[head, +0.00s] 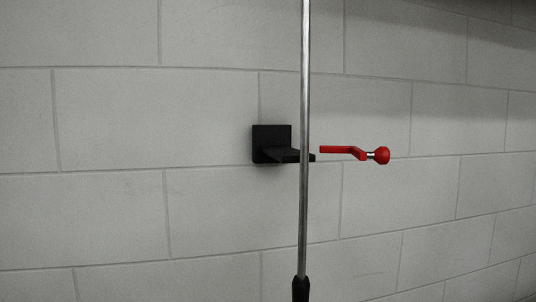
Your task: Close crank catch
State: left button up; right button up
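The crank catch shows near the middle of the head view. Its black bracket (270,137) has a square plate against the wall and an arm reaching right, passing behind a vertical metal rod. Its red lever (343,151) lies roughly level just right of the bracket's end and points right. The lever bends near its end and carries a red round knob (382,155) on a short silver neck. The join between bracket and lever is not clear. Neither of my grippers shows in the view.
A thin metal rod (304,220) stands upright in front of the bracket, with a black sleeve (301,289) at the bottom edge. A pale block wall (110,120) fills the background. The space around the knob looks clear.

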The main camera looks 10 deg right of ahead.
aim_at(381, 155)
jog(key=z, duration=1.8)
jog(key=i+l+u, duration=0.1)
jog(key=u, duration=0.35)
jog(key=l+u, duration=0.25)
jog(key=u, duration=0.15)
jog(key=i+l+u, duration=0.1)
jog(key=u, duration=0.35)
jog(key=l+z, duration=0.1)
jog(key=l, duration=0.1)
